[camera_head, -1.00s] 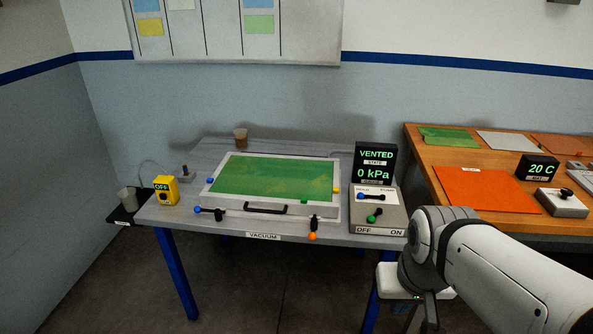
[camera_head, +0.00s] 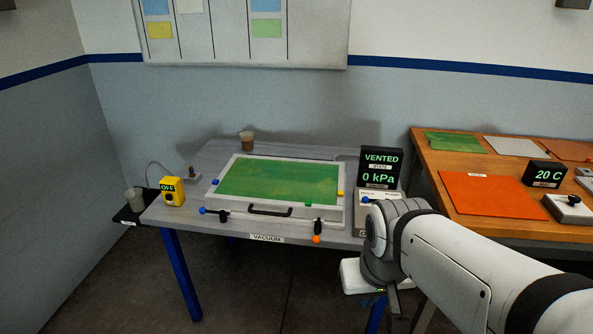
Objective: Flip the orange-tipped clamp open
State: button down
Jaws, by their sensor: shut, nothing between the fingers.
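The orange-tipped clamp (camera_head: 317,230) is at the front right of the white vacuum frame with the green top (camera_head: 270,183). Its black lever points forward and down, with the orange ball (camera_head: 316,239) at the table's front edge. A blue-tipped clamp (camera_head: 208,211) is at the front left, its lever lying to the left. My gripper (camera_head: 396,314) hangs low at the bottom right, in front of the table and to the right of the orange ball, apart from it. It is shut and empty; its tips are dark and hard to make out.
The display (camera_head: 381,165) reads VENTED, 0 kPa. My arm partly covers the OFF/ON panel (camera_head: 363,224). A black handle (camera_head: 270,209) stands at the frame's front. A yellow OFF box (camera_head: 172,191) and cups are at the left and back. An orange mat (camera_head: 490,194) lies on the right bench.

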aim_at(316, 238)
jog(key=i, duration=0.9)
jog(key=u, duration=1)
jog(key=k, duration=1.05)
jog(key=z, duration=0.7)
jog(key=i, duration=1)
jog(key=z, duration=0.05)
